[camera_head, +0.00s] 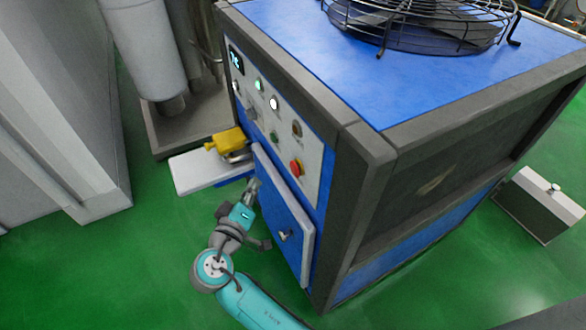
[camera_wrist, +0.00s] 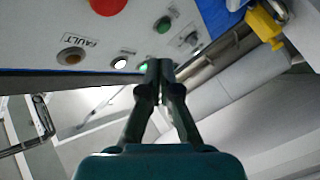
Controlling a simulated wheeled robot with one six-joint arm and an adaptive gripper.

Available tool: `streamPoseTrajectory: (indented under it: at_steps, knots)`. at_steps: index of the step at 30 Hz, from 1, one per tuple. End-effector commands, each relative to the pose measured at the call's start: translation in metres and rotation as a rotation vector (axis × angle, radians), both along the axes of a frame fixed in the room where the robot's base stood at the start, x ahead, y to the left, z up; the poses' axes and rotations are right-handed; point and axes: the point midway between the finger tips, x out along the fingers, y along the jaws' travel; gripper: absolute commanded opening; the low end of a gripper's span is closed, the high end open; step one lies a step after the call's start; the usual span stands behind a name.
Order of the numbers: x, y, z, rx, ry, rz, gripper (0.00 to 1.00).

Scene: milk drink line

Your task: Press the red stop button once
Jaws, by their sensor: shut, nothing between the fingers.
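The red stop button (camera_head: 296,168) sits at the lower right of the white control panel (camera_head: 283,133) on the blue and grey machine. In the wrist view the red button (camera_wrist: 108,4) is cut off by the top edge. My gripper (camera_head: 254,184) is below and left of the button in the head view, in front of the blue door, and apart from the button. In the wrist view my gripper (camera_wrist: 160,66) has its fingertips together, with nothing between them. The tips overlap the panel's edge in that view; whether they touch it I cannot tell.
A yellow device (camera_head: 228,141) stands on a white shelf (camera_head: 190,172) left of the panel. The blue door (camera_head: 282,214) with its handle is beside my arm. Panel lights and a FAULT-labelled part (camera_wrist: 70,56) are near the fingers. Green floor (camera_head: 140,260) is clear at lower left.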

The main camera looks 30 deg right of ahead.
Motion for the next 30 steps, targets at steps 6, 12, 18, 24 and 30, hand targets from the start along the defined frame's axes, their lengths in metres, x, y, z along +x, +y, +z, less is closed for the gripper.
streamPoseTrajectory:
  at_steps: [6,12,18,24,30]
  knots:
    - [-0.001,-0.029,0.000,-0.001,0.001,-0.004,0.00]
    - [-0.001,-0.054,0.000,0.000,0.000,-0.004,0.00]
    - [0.000,-0.070,0.000,-0.001,0.000,-0.002,0.00]
    - [0.000,-0.076,0.000,0.000,0.001,-0.002,0.00]
    - [0.000,-0.076,0.000,-0.001,0.001,-0.001,0.00]
